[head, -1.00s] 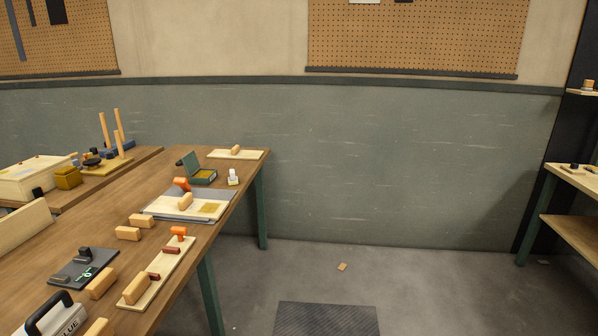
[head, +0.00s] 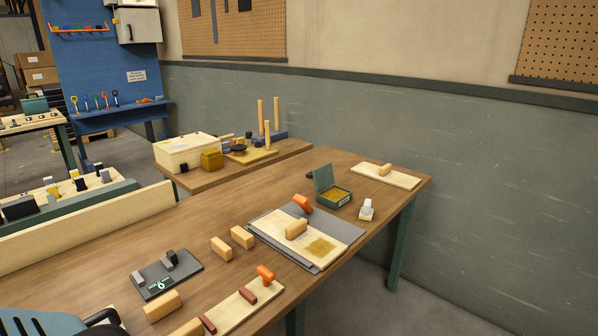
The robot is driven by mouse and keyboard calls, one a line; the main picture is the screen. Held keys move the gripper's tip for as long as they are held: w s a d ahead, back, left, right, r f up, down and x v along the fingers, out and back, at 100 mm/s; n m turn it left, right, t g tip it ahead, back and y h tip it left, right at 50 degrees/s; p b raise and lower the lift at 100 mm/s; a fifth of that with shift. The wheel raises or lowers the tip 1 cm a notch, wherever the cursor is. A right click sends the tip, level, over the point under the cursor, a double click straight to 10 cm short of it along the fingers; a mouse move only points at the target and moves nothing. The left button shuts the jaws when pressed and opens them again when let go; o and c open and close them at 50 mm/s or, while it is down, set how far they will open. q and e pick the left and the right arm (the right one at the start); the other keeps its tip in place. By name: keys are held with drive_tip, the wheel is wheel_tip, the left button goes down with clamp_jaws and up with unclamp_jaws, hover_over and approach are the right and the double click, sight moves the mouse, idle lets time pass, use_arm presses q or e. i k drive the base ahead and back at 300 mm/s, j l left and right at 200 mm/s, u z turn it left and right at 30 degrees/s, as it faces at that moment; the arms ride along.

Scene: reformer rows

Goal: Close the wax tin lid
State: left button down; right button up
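The wax tin (head: 335,197) is a small green box with yellowish wax inside. It stands on the wooden workbench (head: 215,205) toward the far right end. Its green lid (head: 323,177) is hinged up and stands open on the tin's left side. Neither of my grippers shows in the head view, and nothing is touching the tin.
Right of the tin is a small white-topped item (head: 366,210); behind it is a pale board with a wooden block (head: 385,175). In front lies a grey mat (head: 345,232) with a board and orange-handled tool. A blue chair (head: 45,322) is at the lower left.

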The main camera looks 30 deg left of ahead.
sight(323, 178)
drive_tip(key=i+l+u, duration=0.1)
drive_tip(key=i+u, duration=0.25)
drive_tip(key=i, duration=0.15)
drive_tip(key=i+l+u, duration=0.35)
drive_tip(key=i, duration=0.15)
drive_tip(key=j, duration=0.1)
